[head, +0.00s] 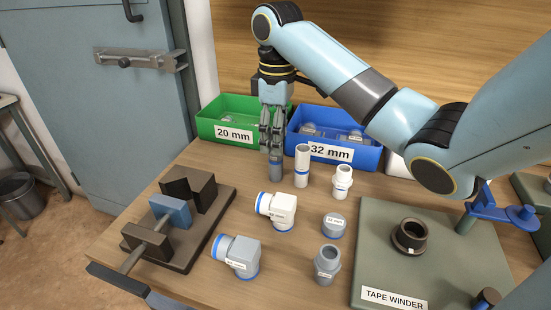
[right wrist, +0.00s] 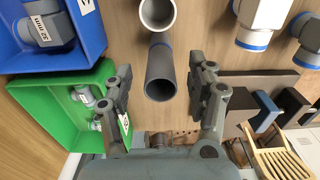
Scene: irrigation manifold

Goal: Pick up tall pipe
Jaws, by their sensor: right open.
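A grey upright pipe (head: 276,168) with a blue band stands on the table. My right gripper (head: 271,142) is over it, fingers pointing down and open. In the right wrist view the grey pipe (right wrist: 160,75) shows end-on between the two open fingers, with space on both sides. The fingers partly hide its upper part in the head view. A white upright pipe (head: 302,164) with a blue band stands just right of it and also shows in the right wrist view (right wrist: 157,10). My left gripper is not in view.
A green bin (head: 215,131) marked 20 mm and a blue bin (head: 341,153) marked 32 mm stand behind. White and grey elbows (head: 240,255) and other fittings stand in front. A vise (head: 175,215) is at left, a tape winder board (head: 440,265) at right.

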